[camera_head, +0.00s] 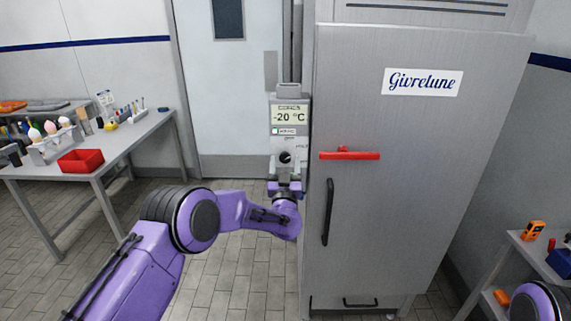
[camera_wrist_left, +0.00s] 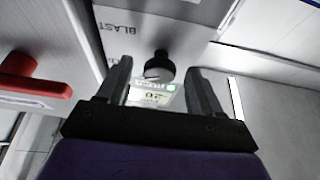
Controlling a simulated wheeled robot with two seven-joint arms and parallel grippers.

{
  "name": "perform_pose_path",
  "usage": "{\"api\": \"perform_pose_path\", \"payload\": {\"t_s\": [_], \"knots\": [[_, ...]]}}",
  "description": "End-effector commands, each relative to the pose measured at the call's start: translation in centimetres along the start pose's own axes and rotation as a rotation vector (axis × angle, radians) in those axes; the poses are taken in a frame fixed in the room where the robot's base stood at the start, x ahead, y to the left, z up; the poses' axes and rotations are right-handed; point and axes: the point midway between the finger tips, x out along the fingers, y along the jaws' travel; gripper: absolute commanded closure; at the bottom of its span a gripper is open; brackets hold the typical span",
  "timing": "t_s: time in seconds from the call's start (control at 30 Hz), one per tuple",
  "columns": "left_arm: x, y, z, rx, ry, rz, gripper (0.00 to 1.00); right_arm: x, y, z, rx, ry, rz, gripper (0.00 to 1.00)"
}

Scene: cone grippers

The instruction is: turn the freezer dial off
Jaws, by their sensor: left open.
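The freezer dial (camera_head: 286,157) is a round black knob with a light mark, low on a grey control panel (camera_head: 302,171). The panel's display (camera_head: 290,115) reads -20 °C. In the left wrist view the dial (camera_wrist_left: 160,66) shows in the gap by the two fingertips. My left gripper (camera_head: 286,177) is open just below the dial in the head view, pointing up at the panel. In the wrist view its dark fingers (camera_wrist_left: 159,74) stand apart on either side of the dial; I cannot tell whether they touch it. My right gripper is out of view.
The tall grey freezer (camera_head: 430,220) has a red handle (camera_head: 349,155) right of the panel, also seen in the wrist view (camera_wrist_left: 35,80). A bench (camera_head: 130,135) with a red bin (camera_head: 81,161) stands left. A shelf (camera_head: 535,262) stands lower right. The floor is clear.

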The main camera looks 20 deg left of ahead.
Motion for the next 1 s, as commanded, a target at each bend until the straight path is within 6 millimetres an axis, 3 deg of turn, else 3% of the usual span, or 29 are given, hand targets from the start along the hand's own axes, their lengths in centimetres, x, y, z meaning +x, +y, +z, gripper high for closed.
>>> {"api": "perform_pose_path", "payload": {"t_s": [0.07, 0.2, 0.23, 0.57, 1.0], "knots": [[0.0, 0.0, 0.0, 0.0, 0.0, 0.0, 0.38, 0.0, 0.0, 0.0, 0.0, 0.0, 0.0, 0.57], [0.0, 0.0, 0.0, 0.0, 0.0, 0.0, 0.83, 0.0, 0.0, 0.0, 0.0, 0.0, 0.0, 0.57], [0.0, 0.0, 0.0, 0.0, 0.0, 0.0, 0.91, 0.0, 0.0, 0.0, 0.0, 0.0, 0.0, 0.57], [-0.1, 0.1, 0.2, -0.033, 0.001, -0.013, 0.91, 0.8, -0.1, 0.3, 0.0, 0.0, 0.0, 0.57], [-0.3, 0.5, 0.5, -0.321, 0.002, -0.131, 0.91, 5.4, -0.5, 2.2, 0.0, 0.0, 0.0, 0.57]]}}
